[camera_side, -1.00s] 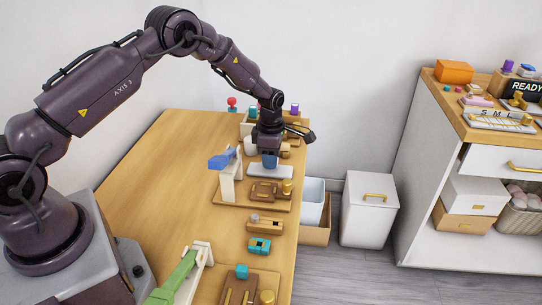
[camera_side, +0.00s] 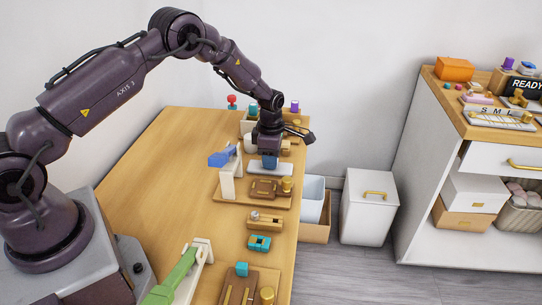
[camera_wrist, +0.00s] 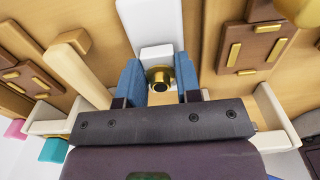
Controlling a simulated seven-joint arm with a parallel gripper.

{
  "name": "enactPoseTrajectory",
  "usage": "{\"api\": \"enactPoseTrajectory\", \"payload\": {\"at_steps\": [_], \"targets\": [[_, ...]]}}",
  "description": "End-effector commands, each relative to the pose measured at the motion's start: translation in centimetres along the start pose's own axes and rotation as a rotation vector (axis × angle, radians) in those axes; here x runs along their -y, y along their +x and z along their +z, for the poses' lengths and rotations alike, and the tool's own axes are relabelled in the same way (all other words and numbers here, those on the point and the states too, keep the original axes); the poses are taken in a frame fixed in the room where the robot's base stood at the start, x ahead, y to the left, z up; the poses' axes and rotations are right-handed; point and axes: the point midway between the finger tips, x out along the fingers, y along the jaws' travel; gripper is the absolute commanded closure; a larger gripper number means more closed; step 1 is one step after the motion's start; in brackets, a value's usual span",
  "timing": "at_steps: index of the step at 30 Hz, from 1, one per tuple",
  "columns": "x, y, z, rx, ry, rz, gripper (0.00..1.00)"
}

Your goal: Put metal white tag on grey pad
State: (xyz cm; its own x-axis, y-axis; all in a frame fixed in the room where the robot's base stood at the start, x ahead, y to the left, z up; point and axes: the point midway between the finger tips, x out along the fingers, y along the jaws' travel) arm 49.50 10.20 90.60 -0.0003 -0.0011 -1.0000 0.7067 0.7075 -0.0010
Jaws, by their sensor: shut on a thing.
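My gripper (camera_side: 270,162) is low over the pale grey-white pad (camera_side: 257,168) on the wooden table. In the wrist view my gripper's blue fingers (camera_wrist: 160,80) are shut on a small white tag (camera_wrist: 156,52) with a gold ring at its near end. The pad also shows in the wrist view as a long pale slab (camera_wrist: 150,18) beyond the tag. The tag is hidden by the fingers in the side view. I cannot tell whether it touches the pad.
A white stand with a blue lever (camera_side: 222,157) is close to the left of my gripper. A teal piece (camera_side: 259,243) lies nearer. The table's left side is clear.

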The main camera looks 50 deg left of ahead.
Motion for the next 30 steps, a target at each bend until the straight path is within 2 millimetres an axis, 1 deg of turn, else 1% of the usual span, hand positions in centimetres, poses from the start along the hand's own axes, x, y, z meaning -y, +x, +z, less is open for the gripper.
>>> {"api": "enactPoseTrajectory", "payload": {"at_steps": [26,27,30], "targets": [[-0.06,0.41,0.02,0.000,0.001,0.002,0.86],[-0.06,0.42,0.02,0.000,0.001,0.002,0.59],[-0.05,0.42,0.02,0.000,0.001,0.001,0.39]]}}
